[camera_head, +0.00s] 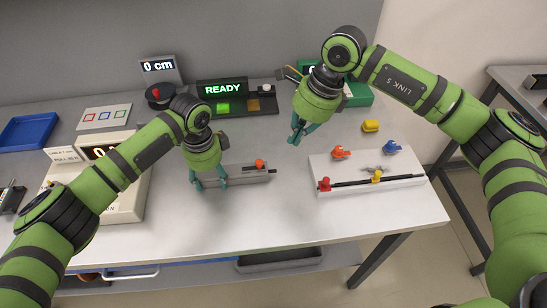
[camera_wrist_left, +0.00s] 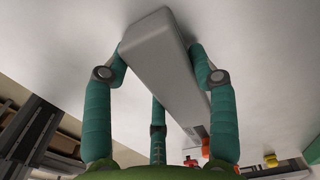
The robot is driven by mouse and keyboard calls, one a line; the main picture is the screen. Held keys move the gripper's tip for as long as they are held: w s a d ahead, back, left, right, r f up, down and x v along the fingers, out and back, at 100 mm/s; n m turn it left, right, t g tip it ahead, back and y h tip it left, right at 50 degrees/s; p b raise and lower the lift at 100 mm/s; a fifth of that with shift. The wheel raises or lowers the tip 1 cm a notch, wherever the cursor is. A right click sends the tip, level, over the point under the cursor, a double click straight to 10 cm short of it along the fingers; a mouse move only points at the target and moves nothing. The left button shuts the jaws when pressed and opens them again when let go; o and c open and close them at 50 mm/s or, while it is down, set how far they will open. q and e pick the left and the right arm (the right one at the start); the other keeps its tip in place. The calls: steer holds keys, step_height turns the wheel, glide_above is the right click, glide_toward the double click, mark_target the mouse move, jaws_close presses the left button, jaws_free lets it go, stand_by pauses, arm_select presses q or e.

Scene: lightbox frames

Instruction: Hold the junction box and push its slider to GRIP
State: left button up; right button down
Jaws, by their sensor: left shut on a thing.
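The junction box (camera_head: 244,177) is a long grey box on the table in front of the READY display. An orange slider knob (camera_head: 260,163) stands on its top toward the right end; it also shows in the left wrist view (camera_wrist_left: 206,149). My left gripper (camera_head: 210,184) is shut on the box's left part, with its teal fingers around the grey body (camera_wrist_left: 165,62) in the left wrist view. No GRIP marking is legible. My right gripper (camera_head: 297,131) hangs above the table, to the right of the box and apart from it; its finger opening is unclear.
A white board (camera_head: 410,181) with red, yellow, orange and blue knobs lies to the right. A yellow block (camera_head: 370,126) is behind it. The READY display (camera_head: 222,88) and a red-topped button (camera_head: 158,94) stand at the back. The table front is clear.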

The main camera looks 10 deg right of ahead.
mark_target(259, 164)
steer(key=d, duration=0.1)
steer(key=s+d+n, duration=0.1)
steer(key=shift+s+d+r+t+y, duration=0.2)
steer(key=shift+d+t+y, duration=0.1)
steer(key=shift+d+y, duration=0.1)
steer(key=x, duration=0.9)
steer(key=shift+a+f, duration=0.1)
steer(key=shift+f, duration=0.05)
arm_select(q)
steer(key=shift+a, duration=0.1)
arm_select(e)
steer(key=a, duration=0.2)
steer(key=w+a, duration=0.1)
steer(key=shift+w+f, duration=0.1)
steer(key=shift+f, duration=0.25)
steer(key=shift+w+a, duration=0.2)
steer(key=shift+a, duration=0.3)
